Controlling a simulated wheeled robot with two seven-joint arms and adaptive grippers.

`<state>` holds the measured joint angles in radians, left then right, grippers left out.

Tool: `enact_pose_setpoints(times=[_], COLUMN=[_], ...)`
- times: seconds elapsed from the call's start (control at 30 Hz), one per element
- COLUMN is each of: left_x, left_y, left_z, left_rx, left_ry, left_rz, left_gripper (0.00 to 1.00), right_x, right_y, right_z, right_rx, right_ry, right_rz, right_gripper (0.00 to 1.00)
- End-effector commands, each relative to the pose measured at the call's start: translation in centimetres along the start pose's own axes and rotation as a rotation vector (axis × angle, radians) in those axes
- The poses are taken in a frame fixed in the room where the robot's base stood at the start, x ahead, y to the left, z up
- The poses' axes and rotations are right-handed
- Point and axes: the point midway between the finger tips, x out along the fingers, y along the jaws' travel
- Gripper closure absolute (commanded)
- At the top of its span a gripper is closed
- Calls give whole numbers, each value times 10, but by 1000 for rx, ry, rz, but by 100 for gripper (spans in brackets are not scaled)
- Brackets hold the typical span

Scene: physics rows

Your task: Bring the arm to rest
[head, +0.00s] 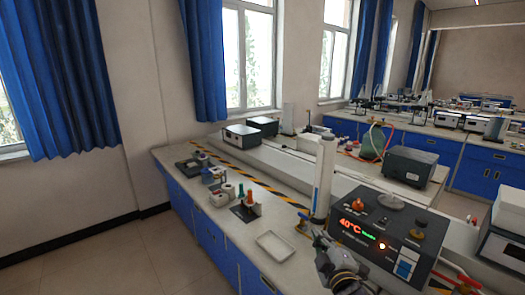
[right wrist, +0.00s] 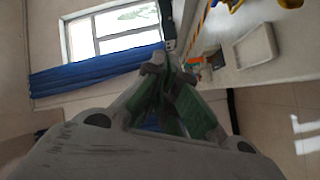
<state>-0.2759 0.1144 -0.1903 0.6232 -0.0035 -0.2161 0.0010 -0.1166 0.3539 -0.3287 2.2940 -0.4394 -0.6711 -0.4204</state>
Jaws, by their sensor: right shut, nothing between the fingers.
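My right gripper (head: 304,226) reaches in from the bottom edge of the head view, over the near part of the bench (head: 190,182). In the right wrist view its green and grey fingers (right wrist: 168,62) come together at the tips, with nothing between them. It is to the right of a white tray (head: 275,246), which also shows in the right wrist view (right wrist: 255,46). The gripper is apart from the tray. My left gripper does not show in either view.
A dark heating device (head: 365,232) with a lit 40°C display stands close to the right of my gripper. A white column (head: 323,178) rises behind it. Small orange-topped bottles (head: 250,197) stand beyond the tray. Open floor (head: 130,255) lies left of the bench.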

Motion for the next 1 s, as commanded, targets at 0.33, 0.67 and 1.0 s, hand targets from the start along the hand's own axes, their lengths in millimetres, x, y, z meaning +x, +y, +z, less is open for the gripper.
enact_pose_setpoints(times=[0.33,0.67,1.0], left_x=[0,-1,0], left_y=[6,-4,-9], left_z=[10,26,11], left_rx=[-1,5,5], left_ry=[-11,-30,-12], left_rz=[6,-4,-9], left_gripper=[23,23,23], right_x=[-54,-140,-203], right_y=[-78,-151,-187], right_z=[79,126,139], right_rx=[360,651,798], right_ry=[-352,-703,-924], right_rz=[-257,-487,-618], right_gripper=[100,100,100])
